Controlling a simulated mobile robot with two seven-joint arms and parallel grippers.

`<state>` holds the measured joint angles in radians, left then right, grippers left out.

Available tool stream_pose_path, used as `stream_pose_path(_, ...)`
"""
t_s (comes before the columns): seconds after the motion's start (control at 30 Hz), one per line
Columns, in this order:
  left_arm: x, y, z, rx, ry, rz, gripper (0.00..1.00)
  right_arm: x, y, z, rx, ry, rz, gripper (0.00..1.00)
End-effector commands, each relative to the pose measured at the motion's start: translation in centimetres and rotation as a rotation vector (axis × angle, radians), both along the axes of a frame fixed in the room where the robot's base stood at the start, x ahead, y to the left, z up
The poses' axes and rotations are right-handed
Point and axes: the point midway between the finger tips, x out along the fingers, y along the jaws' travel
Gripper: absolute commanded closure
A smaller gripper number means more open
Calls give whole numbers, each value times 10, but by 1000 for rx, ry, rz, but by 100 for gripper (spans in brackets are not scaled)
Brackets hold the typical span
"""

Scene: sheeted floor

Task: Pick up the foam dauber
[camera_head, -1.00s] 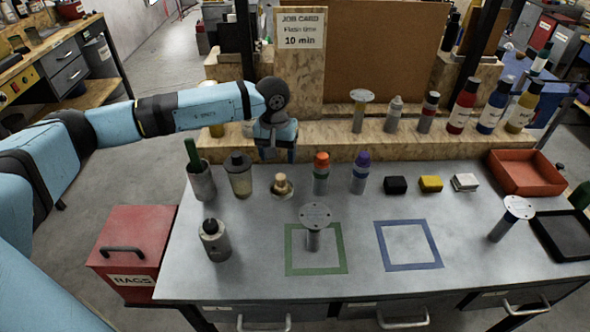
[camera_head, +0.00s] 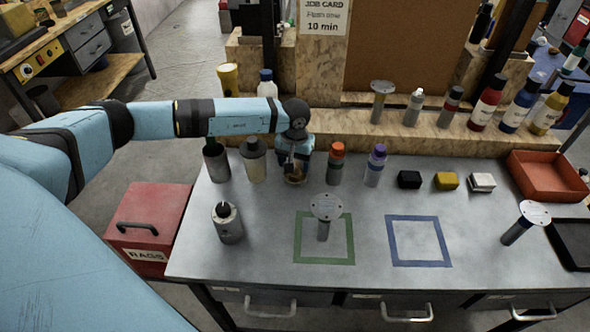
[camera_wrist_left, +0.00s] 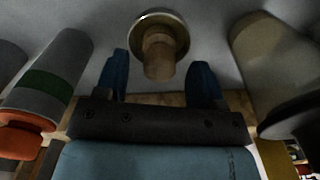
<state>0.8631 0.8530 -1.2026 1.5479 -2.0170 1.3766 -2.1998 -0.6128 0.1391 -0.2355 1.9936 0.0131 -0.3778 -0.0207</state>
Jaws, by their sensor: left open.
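The foam dauber appears to be the tan, knob-like piece (camera_head: 294,178) in a small round dish at the back of the grey bench, partly hidden by my gripper. In the left wrist view the tan piece (camera_wrist_left: 157,52) stands in a shiny-rimmed dish (camera_wrist_left: 172,19). My left gripper (camera_head: 295,161) is right over it in the head view. In the wrist view the blue fingers of my left gripper (camera_wrist_left: 161,78) are apart and empty, with the tan piece just beyond and between their tips. I cannot tell whether they touch it. My right gripper is out of view.
An orange-capped bottle (camera_head: 336,163) stands close right of the gripper, and a beige-bodied bottle (camera_head: 254,160) close left. Beyond are a purple-capped bottle (camera_head: 376,166) and a dark grey container (camera_head: 216,160). A disc-topped stand (camera_head: 325,209) is in front, in a green taped square.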

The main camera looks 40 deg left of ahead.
Motion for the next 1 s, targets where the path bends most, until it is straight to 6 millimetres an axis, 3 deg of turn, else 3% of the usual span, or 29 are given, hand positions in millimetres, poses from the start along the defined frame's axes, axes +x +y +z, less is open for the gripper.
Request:
stream_pose_path(0.2, 0, 0, -26, 1, 1, 1, 37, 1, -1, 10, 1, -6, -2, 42)
stream_pose_path(0.47, 0, 0, -29, 0, -1, 2, 37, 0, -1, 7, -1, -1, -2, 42)
stream_pose_path(0.7, 0, 0, -29, 0, 0, 1, 90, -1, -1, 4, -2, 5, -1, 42)
stream_pose_path(1.0, 0, 0, -27, 0, -1, 1, 90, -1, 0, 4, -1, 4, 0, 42)
